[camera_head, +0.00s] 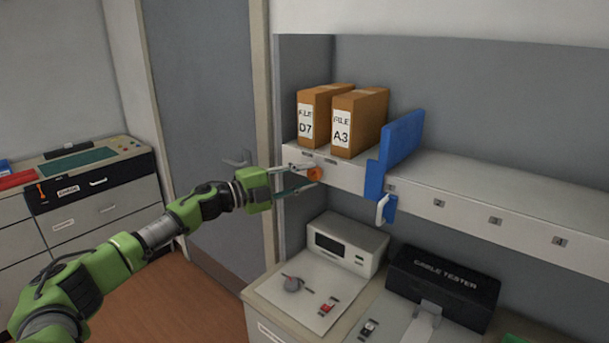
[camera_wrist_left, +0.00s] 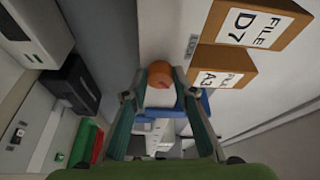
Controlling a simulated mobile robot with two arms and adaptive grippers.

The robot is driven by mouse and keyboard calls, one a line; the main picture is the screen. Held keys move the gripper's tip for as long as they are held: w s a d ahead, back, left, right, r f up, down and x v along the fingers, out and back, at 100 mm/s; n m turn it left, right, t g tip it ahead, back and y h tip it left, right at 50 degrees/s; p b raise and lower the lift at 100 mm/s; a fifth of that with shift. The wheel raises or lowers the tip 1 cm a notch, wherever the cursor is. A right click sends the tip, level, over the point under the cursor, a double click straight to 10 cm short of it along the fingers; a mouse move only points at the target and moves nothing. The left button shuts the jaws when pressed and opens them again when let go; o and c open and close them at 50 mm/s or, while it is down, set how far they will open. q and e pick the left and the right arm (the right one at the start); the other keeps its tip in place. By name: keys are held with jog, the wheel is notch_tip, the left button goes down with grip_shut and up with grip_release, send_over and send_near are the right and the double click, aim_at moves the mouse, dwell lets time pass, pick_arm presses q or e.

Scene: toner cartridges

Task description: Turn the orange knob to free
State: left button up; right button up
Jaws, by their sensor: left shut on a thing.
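The orange knob (camera_head: 315,174) sits on the front face of the shelf (camera_head: 352,180), below the file boxes. My left gripper (camera_head: 304,178) reaches in from the left, with its fingers at the knob. In the left wrist view, the knob (camera_wrist_left: 160,73) shows between the fingertips (camera_wrist_left: 157,85), and the gripper is shut on it. My right gripper is in neither view.
File boxes D7 (camera_head: 314,117) and A3 (camera_head: 359,122) stand on the shelf above the knob. A blue divider (camera_head: 400,150) with a white handle (camera_head: 382,208) is to the right. Below are a device with a display (camera_head: 347,245) and a black cable tester case (camera_head: 443,285).

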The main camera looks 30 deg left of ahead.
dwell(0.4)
pick_arm(q)
jog(key=o, duration=1.1)
jog(key=shift+s+a+f, duration=0.15)
jog(key=shift+s+a, duration=0.15)
jog(key=shift+s, duration=0.2)
jog(key=shift+v, duration=5.35)
